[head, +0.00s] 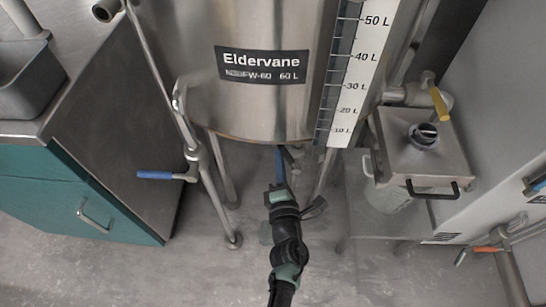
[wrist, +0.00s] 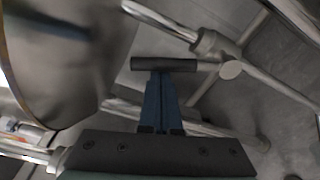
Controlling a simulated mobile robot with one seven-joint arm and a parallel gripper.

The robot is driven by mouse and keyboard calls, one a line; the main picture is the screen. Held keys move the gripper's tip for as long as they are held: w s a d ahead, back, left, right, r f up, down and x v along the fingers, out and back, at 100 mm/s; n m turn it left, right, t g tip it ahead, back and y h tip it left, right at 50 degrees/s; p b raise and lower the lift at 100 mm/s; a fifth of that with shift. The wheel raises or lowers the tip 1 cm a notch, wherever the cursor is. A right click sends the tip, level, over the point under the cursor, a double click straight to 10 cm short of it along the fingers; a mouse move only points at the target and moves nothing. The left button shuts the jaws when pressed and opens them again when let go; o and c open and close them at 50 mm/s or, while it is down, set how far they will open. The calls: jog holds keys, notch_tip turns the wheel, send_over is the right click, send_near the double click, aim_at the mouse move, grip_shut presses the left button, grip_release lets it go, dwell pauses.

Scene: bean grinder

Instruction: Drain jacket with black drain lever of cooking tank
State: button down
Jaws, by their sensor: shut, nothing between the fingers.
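The steel cooking tank (head: 265,115), labelled Eldervane, stands on legs at the centre of the head view; its curved wall also shows at the left of the wrist view (wrist: 70,55). A black cylindrical lever grip (wrist: 185,65) lies crosswise at my fingertips in the wrist view, beside a steel pipe fitting. My gripper (head: 279,152) reaches under the tank's lower front edge. Its blue fingers (wrist: 160,76) are together, with nothing between them. The fingertips overlap the lever grip's near side in the picture; I cannot tell whether they touch it. In the head view the lever is not clear.
A blue-handled valve (head: 155,175) is on the pipe left of the tank. A teal cabinet (head: 75,200) stands at the left. A steel box with a black handle (head: 432,190) and a yellow-handled valve (head: 438,100) are at the right. Tank legs flank my gripper.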

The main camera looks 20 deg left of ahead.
jog(key=m, duration=0.1)
jog(key=d+m, duration=0.1)
jog(key=d+r+p, duration=0.1)
jog(key=shift+w+m, duration=0.25)
jog(key=shift+m, duration=0.15)
jog(key=shift+w+d+p, duration=0.1)
jog(key=shift+d+p, duration=0.15)
jog(key=shift+p, duration=0.05)
